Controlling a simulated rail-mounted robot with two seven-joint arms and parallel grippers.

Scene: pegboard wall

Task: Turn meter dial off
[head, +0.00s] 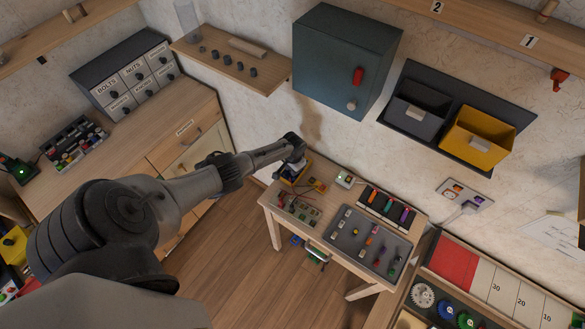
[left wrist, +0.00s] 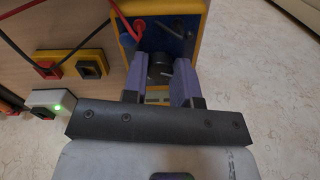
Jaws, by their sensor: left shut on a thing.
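The meter (left wrist: 186,28) is a blue-faced box with a yellow casing, with red and black leads at its top. Its round dark dial (left wrist: 160,66) has a pale pointer mark. In the left wrist view the purple fingers of my left gripper (left wrist: 158,84) are closed on either side of the dial. In the head view the meter (head: 292,180) stands at the back left of the small wooden table, with my left gripper (head: 293,152) right above it and partly hiding it. The dial's scale marks cannot be read. My right gripper is not in view.
The small table (head: 274,214) also holds a parts tray, a grey mat (head: 348,239) with small items and a box with a green light (head: 345,180). A dark cabinet (head: 345,60) and yellow bin (head: 478,135) hang on the wall above. Open floor lies left of the table.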

